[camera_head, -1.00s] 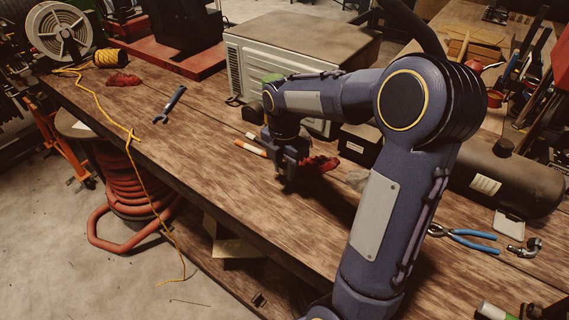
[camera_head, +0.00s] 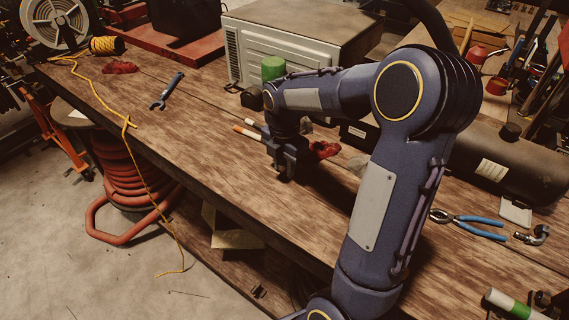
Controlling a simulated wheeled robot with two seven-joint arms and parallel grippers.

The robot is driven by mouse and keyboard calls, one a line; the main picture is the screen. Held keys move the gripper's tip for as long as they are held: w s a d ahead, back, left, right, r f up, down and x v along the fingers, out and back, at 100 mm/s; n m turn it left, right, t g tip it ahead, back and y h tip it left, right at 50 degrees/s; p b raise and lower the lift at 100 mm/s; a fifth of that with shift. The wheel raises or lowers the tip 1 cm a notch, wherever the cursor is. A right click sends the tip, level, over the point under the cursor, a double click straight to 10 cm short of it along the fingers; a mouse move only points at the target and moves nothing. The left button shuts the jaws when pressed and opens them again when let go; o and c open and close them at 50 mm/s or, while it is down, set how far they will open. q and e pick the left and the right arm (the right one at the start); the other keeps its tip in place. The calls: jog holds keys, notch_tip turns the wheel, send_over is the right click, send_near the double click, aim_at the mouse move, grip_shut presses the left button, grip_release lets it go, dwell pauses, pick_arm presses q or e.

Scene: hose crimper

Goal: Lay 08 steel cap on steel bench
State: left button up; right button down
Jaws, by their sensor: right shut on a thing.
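My right gripper (camera_head: 286,170) is low over the wooden bench top, pointing down, a little left of the red rag. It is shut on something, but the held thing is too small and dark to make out. I cannot tell whether it touches the bench. I cannot pick out the steel cap or a steel bench; the bench in view (camera_head: 190,148) has a worn brown wooden top. My left gripper is not in view.
A red rag (camera_head: 325,150), a marker-like stick (camera_head: 247,133) and a green can (camera_head: 273,68) are near my right gripper. A wrench (camera_head: 167,91) lies further left. Blue pliers (camera_head: 468,223) lie at right. A beige metal box (camera_head: 290,42) stands behind.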

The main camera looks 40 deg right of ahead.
aim_at(285, 163)
jog(key=shift+f, duration=0.25)
jog(key=c, duration=1)
grip_release()
jog(key=shift+c, duration=0.2)
notch_tip(285, 163, up, 8)
jog(key=shift+f, duration=0.1)
jog(key=s+a+f+m+t+y, duration=0.1)
jog(key=s+a+m+t+y, duration=0.1)
jog(key=s+a+m, duration=0.5)
jog(key=s+a+m+t+y, duration=0.1)
jog(key=s+a+m+t, duration=0.2)
jog(key=s+a+m, duration=0.4)
jog(key=s+m, duration=0.4)
jog(key=m, duration=0.3)
jog(key=shift+a+f+m+t+y, duration=0.15)
jog(key=shift+f+m+t+y, duration=0.15)
jog(key=shift+f+m+y, duration=0.1)
